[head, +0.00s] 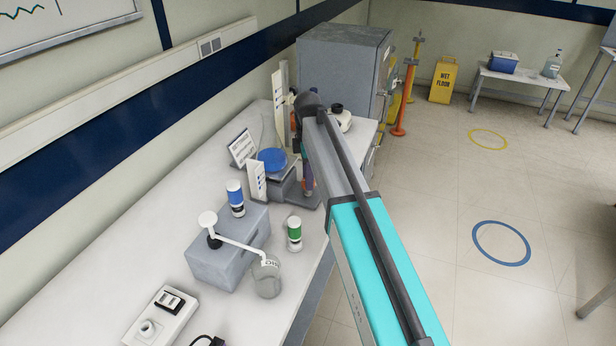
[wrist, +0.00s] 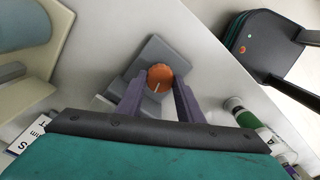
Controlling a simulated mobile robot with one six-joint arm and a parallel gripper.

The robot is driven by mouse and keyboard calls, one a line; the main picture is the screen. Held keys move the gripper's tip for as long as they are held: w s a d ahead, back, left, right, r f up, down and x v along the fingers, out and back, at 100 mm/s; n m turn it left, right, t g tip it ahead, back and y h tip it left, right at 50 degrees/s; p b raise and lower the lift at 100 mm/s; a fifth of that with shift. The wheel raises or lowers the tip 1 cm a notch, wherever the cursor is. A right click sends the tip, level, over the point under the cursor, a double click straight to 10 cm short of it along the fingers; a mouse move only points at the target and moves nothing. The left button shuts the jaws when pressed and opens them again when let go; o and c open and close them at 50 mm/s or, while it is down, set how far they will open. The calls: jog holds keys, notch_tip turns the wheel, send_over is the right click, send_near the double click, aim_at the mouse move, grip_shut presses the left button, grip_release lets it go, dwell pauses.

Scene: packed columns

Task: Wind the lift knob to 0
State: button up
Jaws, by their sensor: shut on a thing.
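The orange lift knob (wrist: 161,73) shows in the wrist view, round, with a short white pointer line toward its lower edge. It sits on a grey block (wrist: 140,62). My gripper (wrist: 160,88) has its two purple fingers on either side of the knob and is shut on it. No numbers are readable around the knob. In the head view my arm reaches over the bench's right edge beside a grey stand (head: 288,186) with a blue round top (head: 272,159); I cannot make out the knob there.
A green-banded column (head: 294,234) stands close by; it also shows in the wrist view (wrist: 241,115). A blue-banded column (head: 236,198), a grey box (head: 218,262) and a glass beaker (head: 267,279) stand nearer. White cards (head: 242,148) stand behind. A grey cabinet (head: 338,62) closes the far end.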

jog(key=shift+a, duration=0.1)
jog(key=o, duration=1.1)
jog(key=shift+c, duration=0.2)
jog(key=shift+r, duration=0.15)
notch_tip(320, 180, up, 14)
jog(key=b, duration=0.3)
jog(key=shift+f, duration=0.2)
